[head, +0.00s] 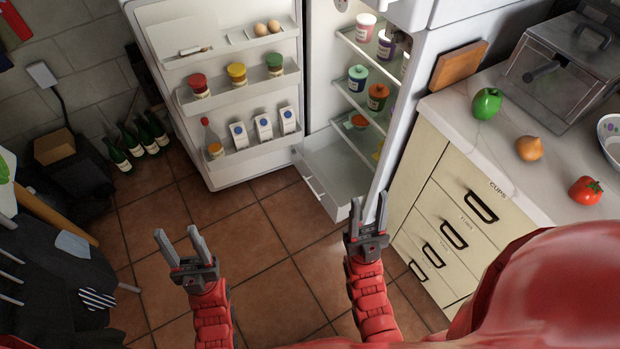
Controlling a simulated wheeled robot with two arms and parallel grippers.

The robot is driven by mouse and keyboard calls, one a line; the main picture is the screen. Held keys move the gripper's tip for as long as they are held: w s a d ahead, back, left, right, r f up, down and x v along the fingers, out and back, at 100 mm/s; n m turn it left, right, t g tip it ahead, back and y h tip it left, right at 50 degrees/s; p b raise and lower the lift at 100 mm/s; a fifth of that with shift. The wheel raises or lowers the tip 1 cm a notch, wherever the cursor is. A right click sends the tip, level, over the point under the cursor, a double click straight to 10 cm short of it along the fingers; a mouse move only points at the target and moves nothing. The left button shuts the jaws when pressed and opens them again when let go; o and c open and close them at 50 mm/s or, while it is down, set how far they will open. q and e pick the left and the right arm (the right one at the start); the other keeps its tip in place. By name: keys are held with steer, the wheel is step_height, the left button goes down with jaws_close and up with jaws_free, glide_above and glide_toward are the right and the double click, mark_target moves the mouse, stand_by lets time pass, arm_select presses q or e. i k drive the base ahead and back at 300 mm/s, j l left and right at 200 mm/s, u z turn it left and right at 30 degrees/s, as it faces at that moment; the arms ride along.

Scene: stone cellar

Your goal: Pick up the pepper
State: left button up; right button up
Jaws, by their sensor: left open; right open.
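A green pepper (487,103) sits on the white marble-look counter (464,128) at the right, near its left end. My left gripper (180,238) is open and empty over the tiled floor, left of the middle. My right gripper (368,215) is open and empty in front of the fridge's lower part, beside the drawer unit. It is well to the left of the pepper and apart from it.
An onion (529,148) and a tomato (585,190) lie on the counter, near a metal box (568,70) and a wooden board (459,65). The fridge door (228,166) stands open. Drawers (440,225) front the counter. Bottles (138,140) stand by the wall.

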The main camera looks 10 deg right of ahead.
mark_target(486, 105)
steer(key=z, duration=1.7)
